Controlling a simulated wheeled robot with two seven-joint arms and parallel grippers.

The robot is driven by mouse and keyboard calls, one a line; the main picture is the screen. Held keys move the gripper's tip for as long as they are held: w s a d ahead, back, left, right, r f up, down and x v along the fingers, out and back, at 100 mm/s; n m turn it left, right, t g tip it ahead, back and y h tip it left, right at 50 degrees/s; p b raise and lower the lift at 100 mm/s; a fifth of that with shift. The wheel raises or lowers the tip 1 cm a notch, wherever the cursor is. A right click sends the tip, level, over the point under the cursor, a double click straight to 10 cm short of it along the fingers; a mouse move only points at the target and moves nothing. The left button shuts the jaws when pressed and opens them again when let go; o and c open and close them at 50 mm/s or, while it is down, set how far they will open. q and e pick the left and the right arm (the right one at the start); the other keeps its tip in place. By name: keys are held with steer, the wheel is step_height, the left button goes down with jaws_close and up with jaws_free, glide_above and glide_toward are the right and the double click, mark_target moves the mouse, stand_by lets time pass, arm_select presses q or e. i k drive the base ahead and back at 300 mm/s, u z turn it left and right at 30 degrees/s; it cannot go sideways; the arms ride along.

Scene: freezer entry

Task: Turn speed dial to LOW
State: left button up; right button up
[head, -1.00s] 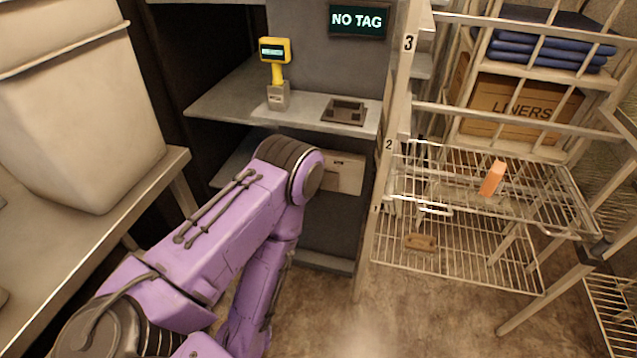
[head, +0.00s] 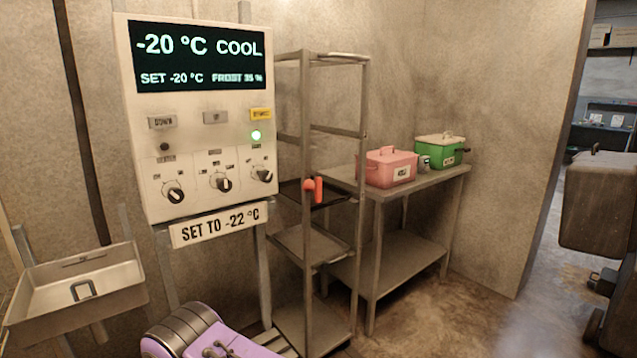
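A white control panel (head: 148,140) hangs on the wall at the left. Its screen (head: 200,58) reads -20 °C COOL, SET -20 °C and FROST with a percentage. Three dark round dials sit in a row low on the panel: a left dial (head: 173,192), a middle dial (head: 222,184) and a right dial (head: 263,176). Their small labels are too blurred to read, so I cannot tell which is the speed dial or its setting. A purple arm link of mine shows at the bottom edge, below the panel. Neither gripper is in view.
A metal tray (head: 40,300) juts out at lower left. A shelf rack (head: 362,150) stands right of the panel. A table (head: 425,183) holds pink (head: 375,168) and green (head: 432,150) boxes. Floor is open at lower right.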

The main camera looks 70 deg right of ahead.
mark_target(224, 185)
steer(key=z, duration=3.4)
steer(key=i, duration=1)
steer(key=u, duration=1.25)
